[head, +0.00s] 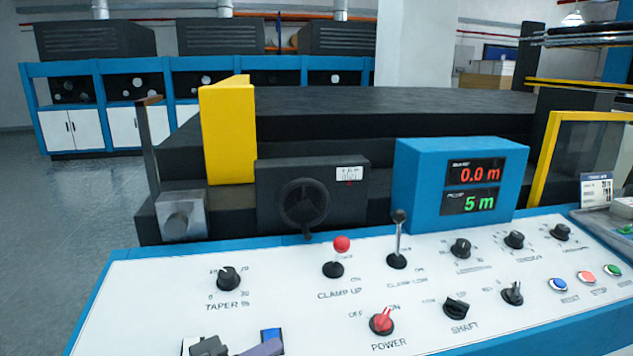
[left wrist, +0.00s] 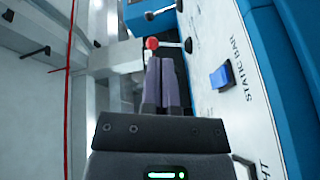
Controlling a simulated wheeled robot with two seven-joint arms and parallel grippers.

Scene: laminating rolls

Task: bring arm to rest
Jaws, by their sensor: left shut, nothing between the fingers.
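My left gripper (head: 266,346) shows at the bottom edge of the head view, over the front of the white control panel (head: 170,285). In the left wrist view its two purple-grey fingers (left wrist: 161,62) lie together, shut with nothing between them. The gripper is beside the blue STATIC BAR switch (left wrist: 222,77), which is partly hidden behind the fingers in the head view (head: 270,336). The rest of my left arm is mostly out of the head view. My right gripper is in neither view.
The panel carries the red-balled CLAMP UP lever (head: 341,244), a black-knobbed lever (head: 398,240), the red POWER knob (head: 382,321) and several dials. Behind it stand a handwheel (head: 303,204), a blue display box (head: 425,180) reading 0.0 m and 5 m, and a yellow bracket (head: 228,135).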

